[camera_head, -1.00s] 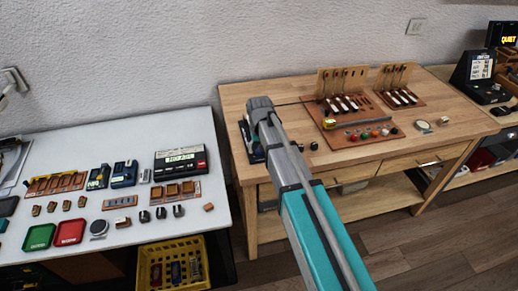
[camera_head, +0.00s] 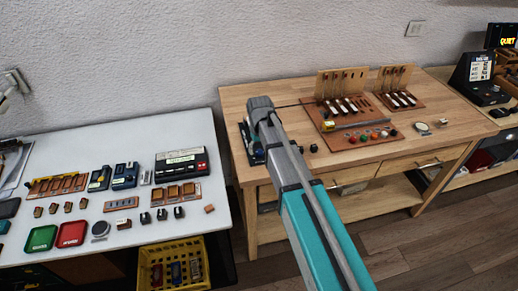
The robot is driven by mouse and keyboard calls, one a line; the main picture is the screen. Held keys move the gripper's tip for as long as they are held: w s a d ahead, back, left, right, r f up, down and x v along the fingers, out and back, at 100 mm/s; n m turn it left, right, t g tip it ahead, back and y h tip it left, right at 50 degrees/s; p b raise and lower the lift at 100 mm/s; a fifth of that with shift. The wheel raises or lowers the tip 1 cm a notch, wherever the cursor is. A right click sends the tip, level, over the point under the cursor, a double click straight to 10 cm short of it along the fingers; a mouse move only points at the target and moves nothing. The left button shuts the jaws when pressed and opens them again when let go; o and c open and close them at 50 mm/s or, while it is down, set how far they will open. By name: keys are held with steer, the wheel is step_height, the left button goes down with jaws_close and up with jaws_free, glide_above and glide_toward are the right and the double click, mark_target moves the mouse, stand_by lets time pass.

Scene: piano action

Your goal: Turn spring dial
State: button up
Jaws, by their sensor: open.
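My arm reaches up from the bottom of the view to a grey joint over the left part of the wooden bench (camera_head: 235,112). A small round dial-like disc (camera_head: 422,128) with a pale face and dark rim lies near the right end of the bench. I cannot tell whether either is the spring dial. No contact with my gripper can be seen.
Key-action models (camera_head: 341,84) and a red-brown board (camera_head: 346,141) with coloured knobs stand on the bench. A small black knob (camera_head: 314,148) lies near its front edge. The white table (camera_head: 130,146) at left holds trays, a display box (camera_head: 182,163) and small parts. A yellow crate (camera_head: 172,262) is below.

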steer(key=shift+r+p, duration=6.3)
steer(key=shift+r, duration=0.3)
steer(key=s+d+f+m+b, duration=0.2)
steer(key=s+d, duration=0.6)
steer(key=d, duration=0.2)
steer(key=s+d+f+m+b, duration=0.1)
steer(key=s+d+m+b, duration=0.1)
steer(key=s+d, duration=0.7)
steer(key=shift+d+f+m, duration=0.4)
steer(key=shift+d+m, duration=0.2)
step_height(320, 180, up, 3)
steer(key=n+p, duration=0.3)
steer(key=n, duration=0.3)
glide_above(259, 152)
steer(key=shift+a+r, duration=0.1)
steer(key=shift+f, duration=0.2)
